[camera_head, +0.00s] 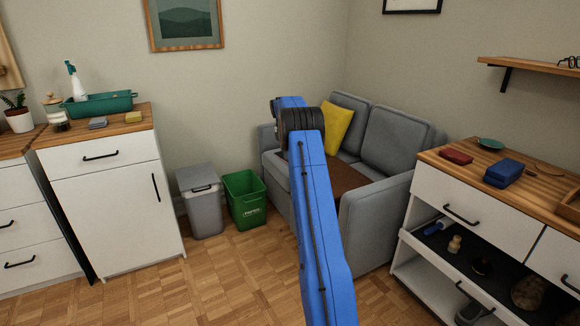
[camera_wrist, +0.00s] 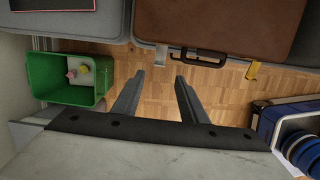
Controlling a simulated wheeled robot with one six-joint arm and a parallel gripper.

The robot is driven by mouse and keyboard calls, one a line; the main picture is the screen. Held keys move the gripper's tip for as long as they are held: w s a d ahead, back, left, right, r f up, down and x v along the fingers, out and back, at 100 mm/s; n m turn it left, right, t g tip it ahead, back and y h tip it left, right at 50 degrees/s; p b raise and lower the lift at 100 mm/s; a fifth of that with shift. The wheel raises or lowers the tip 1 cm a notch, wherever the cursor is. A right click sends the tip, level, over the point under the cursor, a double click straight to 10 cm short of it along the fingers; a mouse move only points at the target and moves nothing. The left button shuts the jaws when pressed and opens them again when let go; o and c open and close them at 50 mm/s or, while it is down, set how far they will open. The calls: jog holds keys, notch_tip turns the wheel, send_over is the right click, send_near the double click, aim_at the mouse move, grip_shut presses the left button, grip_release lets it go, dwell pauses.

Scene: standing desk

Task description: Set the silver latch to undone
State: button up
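A yellow latch (camera_wrist: 253,70) is on the same edge, right of the handle. The case (camera_head: 343,178) lies on the grey sofa. My gripper (camera_wrist: 160,76) is open and empty, with its fingers pointing towards the case's front edge and the silver latch between their tips in the picture. In the head view my arm hides the gripper and both latches.
The sofa (camera_head: 372,228) holds a yellow cushion (camera_head: 340,118) too. A green bin (camera_head: 245,197) and a grey lidded bin (camera_head: 203,205) stand left of it. White cabinets flank both sides. The wood floor (camera_head: 220,285) in front is clear.

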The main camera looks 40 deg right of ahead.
notch_tip(320, 180, up, 9)
jog(key=a, duration=0.1)
jog(key=shift+w+a+f, duration=0.15)
jog(key=shift+f, duration=0.05)
dwell(0.5)
